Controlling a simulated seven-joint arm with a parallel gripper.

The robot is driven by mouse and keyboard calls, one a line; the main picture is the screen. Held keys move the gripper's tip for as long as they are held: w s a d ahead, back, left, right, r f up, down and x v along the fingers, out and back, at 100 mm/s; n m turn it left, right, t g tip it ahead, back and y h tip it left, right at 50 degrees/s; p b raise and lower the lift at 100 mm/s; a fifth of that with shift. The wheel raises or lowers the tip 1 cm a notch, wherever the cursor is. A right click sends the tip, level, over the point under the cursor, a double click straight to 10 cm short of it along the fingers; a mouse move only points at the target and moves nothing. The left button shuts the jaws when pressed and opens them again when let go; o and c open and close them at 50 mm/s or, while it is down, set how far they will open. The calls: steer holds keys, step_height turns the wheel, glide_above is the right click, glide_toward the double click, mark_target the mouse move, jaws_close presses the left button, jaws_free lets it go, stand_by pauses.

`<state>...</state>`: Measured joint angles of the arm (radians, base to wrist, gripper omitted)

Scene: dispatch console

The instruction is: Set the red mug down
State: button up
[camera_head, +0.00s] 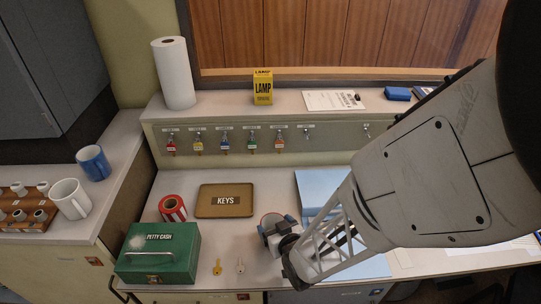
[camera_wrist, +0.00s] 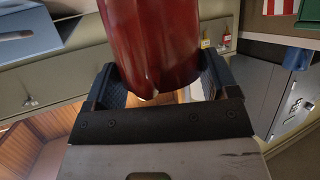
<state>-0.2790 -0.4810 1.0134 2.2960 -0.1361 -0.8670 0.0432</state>
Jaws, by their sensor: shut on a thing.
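My gripper (camera_head: 277,230) is over the desk in the head view, right of the green cash box. Its blue-padded fingers (camera_wrist: 160,88) are shut on the red mug (camera_wrist: 150,40), one on each side of its body. The mug fills the top middle of the wrist view and is cut off by the frame edge.
A green petty cash box (camera_head: 160,255), a red tape roll (camera_head: 172,208) and a brown keys tray (camera_head: 226,201) stand left of my gripper. Two loose keys (camera_head: 217,267) lie in front. White (camera_head: 70,199) and blue (camera_head: 94,163) mugs stand on the left counter.

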steer(key=o, duration=1.3)
steer(key=shift+f, duration=0.1)
steer(key=shift+v, duration=6.05)
steer(key=shift+d, duration=0.1)
steer(key=shift+w+r, duration=0.15)
steer(key=shift+r, duration=0.05)
